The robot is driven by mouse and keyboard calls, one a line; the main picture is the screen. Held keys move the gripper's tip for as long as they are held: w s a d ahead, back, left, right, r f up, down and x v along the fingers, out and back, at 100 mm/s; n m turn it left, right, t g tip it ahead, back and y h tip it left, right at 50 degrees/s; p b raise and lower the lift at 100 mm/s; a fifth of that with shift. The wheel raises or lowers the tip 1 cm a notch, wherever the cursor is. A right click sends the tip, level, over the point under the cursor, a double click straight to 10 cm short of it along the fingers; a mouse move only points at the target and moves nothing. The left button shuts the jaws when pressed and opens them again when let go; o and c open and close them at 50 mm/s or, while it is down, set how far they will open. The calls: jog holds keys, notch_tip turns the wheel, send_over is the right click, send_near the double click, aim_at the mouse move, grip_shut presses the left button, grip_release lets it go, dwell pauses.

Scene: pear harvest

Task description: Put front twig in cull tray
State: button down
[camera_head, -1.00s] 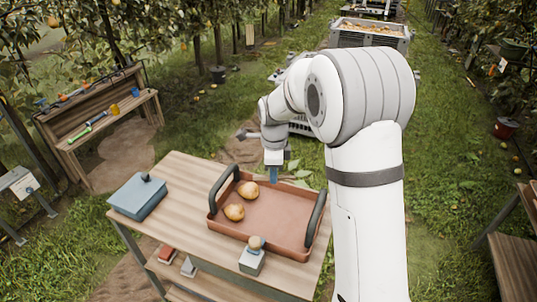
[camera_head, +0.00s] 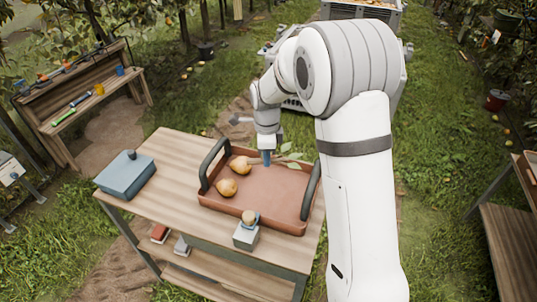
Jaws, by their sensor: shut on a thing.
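The terracotta tray (camera_head: 262,203) with two dark handles sits on the wooden table. Two yellow-brown pears lie in its left part, one (camera_head: 240,164) at the back and one (camera_head: 227,187) nearer. My gripper (camera_head: 267,160) points down at the tray's far side, with blue fingertips. It is shut on a thin brown twig with green leaves (camera_head: 293,158) that stick out to the right. The twig's leaves show over the far rim. I cannot tell whether the twig touches the tray.
A blue-grey box (camera_head: 126,174) stands at the table's left. A small block with a round knob (camera_head: 247,231) stands at the front edge. A tool bench (camera_head: 85,105) is at the left, and another wooden table (camera_head: 500,245) at the right. Grass lies between.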

jog(key=c, duration=1.3)
grip_release()
notch_tip(320, 180, up, 7)
jog(key=shift+r+b, duration=0.15)
jog(key=shift+b, duration=0.45)
jog(key=shift+r, duration=0.3)
